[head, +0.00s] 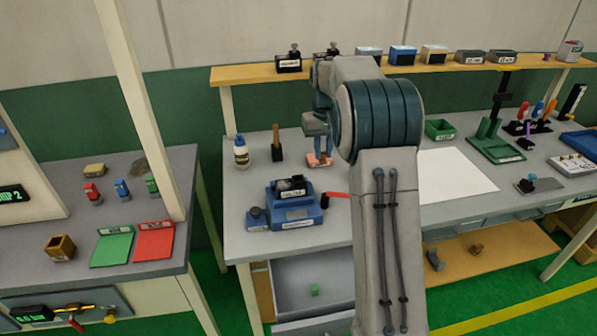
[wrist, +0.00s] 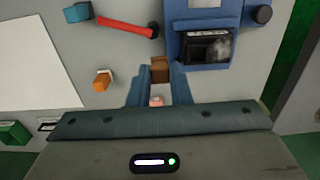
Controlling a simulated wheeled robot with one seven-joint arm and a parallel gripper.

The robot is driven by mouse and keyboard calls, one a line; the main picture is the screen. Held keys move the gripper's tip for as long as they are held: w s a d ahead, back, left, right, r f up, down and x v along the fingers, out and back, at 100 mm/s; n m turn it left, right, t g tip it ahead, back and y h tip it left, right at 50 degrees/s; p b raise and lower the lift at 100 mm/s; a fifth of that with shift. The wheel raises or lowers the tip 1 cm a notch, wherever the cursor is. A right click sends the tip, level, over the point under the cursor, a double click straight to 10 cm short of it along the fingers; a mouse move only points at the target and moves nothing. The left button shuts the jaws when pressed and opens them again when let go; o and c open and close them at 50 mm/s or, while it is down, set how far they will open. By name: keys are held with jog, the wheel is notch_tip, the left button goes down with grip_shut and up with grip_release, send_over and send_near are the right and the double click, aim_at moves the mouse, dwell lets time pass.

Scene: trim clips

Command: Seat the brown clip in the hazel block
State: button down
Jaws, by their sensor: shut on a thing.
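My gripper (head: 320,158) is low over the far left part of the main bench. In the wrist view its two blue fingers (wrist: 158,82) are shut on a small brown piece, which looks like the brown clip (wrist: 160,70). The clip is hidden from the head view. A pink block (head: 320,161) is at the fingertips in the head view; it also shows between the fingers in the wrist view (wrist: 156,101). I cannot tell whether they touch. I cannot tell surely which is the hazel block; a brown-gold open block (head: 60,247) stands on the left bench.
A blue machine (head: 295,205) with a red handle (head: 337,195) stands on the near side of my gripper. A bottle (head: 241,150) and a wooden-handled tool (head: 277,142) stand to the left. An orange piece (wrist: 104,80) lies beside the fingers. White paper (head: 455,172) lies right.

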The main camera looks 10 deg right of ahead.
jog(key=a+f, duration=0.1)
jog(key=a, duration=0.1)
jog(key=w+a+f+p, duration=0.1)
jog(key=a, duration=0.1)
jog(key=w+a+f, duration=0.1)
jog(key=a+f, duration=0.1)
jog(key=shift+w+a, duration=0.15)
jog(key=shift+w, duration=0.1)
jog(key=shift+f+p, duration=0.85)
jog(key=shift+f, duration=1.2)
jog(key=shift+f, duration=0.1)
jog(key=c, duration=1.3)
grip_release()
jog(key=shift+c, duration=0.2)
